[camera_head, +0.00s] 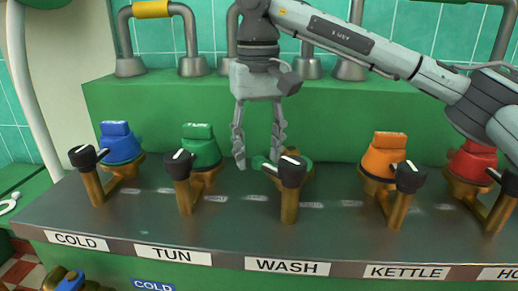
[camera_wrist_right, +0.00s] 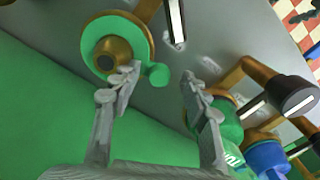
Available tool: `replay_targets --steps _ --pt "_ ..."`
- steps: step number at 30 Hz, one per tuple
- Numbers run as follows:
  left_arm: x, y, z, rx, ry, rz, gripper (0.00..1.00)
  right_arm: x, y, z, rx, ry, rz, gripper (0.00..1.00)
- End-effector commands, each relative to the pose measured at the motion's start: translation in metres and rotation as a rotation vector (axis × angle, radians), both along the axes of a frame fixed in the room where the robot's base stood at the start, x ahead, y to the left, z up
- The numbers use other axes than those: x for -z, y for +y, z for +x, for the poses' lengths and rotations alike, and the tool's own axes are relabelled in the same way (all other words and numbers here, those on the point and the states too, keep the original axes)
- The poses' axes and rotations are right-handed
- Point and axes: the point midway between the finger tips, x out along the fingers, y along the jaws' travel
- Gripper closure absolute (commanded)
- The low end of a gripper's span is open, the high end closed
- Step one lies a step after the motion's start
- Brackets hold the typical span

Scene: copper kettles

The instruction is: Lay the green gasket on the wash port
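The green gasket (camera_wrist_right: 94,30) is a flat ring with a round tab. In the right wrist view it lies around the brass wash port (camera_wrist_right: 122,48) and looks flat. In the head view the gasket (camera_head: 261,163) shows behind the WASH valve handle, which hides much of it and the port. My right gripper (camera_head: 257,158) points down just left of the port, its fingers apart. In the right wrist view the gripper (camera_wrist_right: 160,73) has the tab between its fingers, with space around it. One finger overlaps the ring's edge; contact cannot be told. My left gripper is not in view.
Ports with blue (camera_head: 121,145), green (camera_head: 201,148), orange (camera_head: 382,158) and red (camera_head: 472,163) caps stand along the grey panel (camera_head: 240,215). Black-handled valves stand in front of them, including the WASH valve (camera_head: 291,178). A green block and pipes are behind.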

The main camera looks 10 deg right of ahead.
Motion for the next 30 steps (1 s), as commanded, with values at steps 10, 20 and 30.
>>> replay_targets --steps 10,20,30 --pt "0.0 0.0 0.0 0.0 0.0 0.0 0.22 -0.013 0.0 0.0 0.0 -0.002 -0.001 0.54" --pt "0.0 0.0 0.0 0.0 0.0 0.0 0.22 -0.081 0.0 0.001 0.002 -0.005 -0.002 0.54" --pt "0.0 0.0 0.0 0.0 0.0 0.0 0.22 -0.119 0.001 0.0 0.001 -0.001 -0.001 0.54"
